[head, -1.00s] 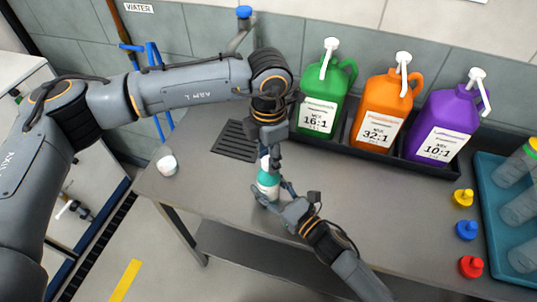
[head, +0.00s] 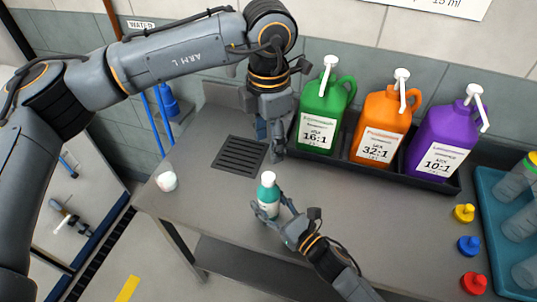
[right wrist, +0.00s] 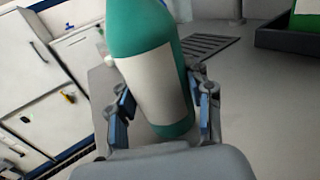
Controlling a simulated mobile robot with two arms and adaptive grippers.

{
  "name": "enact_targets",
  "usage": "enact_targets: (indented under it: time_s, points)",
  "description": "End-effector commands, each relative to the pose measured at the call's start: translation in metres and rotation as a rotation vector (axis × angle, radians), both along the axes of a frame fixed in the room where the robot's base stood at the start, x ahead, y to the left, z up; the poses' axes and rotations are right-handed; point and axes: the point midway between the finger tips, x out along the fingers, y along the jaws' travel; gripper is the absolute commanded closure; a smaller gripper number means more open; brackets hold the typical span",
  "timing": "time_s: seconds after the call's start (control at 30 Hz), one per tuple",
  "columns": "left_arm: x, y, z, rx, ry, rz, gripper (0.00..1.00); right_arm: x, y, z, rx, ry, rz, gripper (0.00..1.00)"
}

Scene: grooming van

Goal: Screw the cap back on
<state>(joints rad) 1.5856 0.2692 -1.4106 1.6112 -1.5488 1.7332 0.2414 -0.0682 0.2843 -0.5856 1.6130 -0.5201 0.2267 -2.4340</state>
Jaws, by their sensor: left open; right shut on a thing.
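A teal bottle (head: 268,200) with a white label stands upright on the grey worktop (head: 215,200). A white cap (head: 268,178) shows on its top in the head view. My right gripper (head: 268,210) is shut around the bottle's body from the front right. In the right wrist view its fingers lie on both sides of the bottle (right wrist: 155,75), whose top is out of frame. My left gripper (head: 271,140) is open and empty, pointing down above and behind the bottle, apart from the cap.
Green (head: 322,110), orange (head: 380,122) and purple (head: 440,130) pump jugs stand in a black tray at the back. A small white container (head: 167,181) is at the left edge. Yellow, blue and red caps lie right, beside a teal tray (head: 487,215). A drain grille (head: 240,155) is behind the bottle.

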Motion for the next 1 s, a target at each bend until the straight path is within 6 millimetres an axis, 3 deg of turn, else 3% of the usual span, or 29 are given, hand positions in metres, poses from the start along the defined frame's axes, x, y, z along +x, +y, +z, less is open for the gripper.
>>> enact_targets:
  time_s: [0.17,0.43,0.47,0.57,1.0]
  points:
    - [-0.0002,0.0001,0.0129,0.001,0.000,-0.001,0.46,0.0000,0.0000,0.0002,0.001,-0.001,0.000,1.00]
    - [-0.0003,0.0002,0.0140,0.001,0.000,-0.001,0.46,0.0001,0.0001,0.0003,0.001,-0.001,0.000,1.00]
    - [-0.0003,0.0002,0.0140,0.001,0.000,-0.001,0.46,0.0001,0.0001,0.0003,0.001,-0.001,0.000,0.45]
    - [-0.0003,0.0002,0.0138,0.001,0.000,-0.001,0.46,0.0001,0.0001,0.0003,0.001,-0.001,0.000,0.25]
    - [-0.0002,0.0002,0.0136,0.001,0.000,0.000,0.46,-0.0054,-0.0049,-0.0004,0.000,0.000,-0.001,0.23]
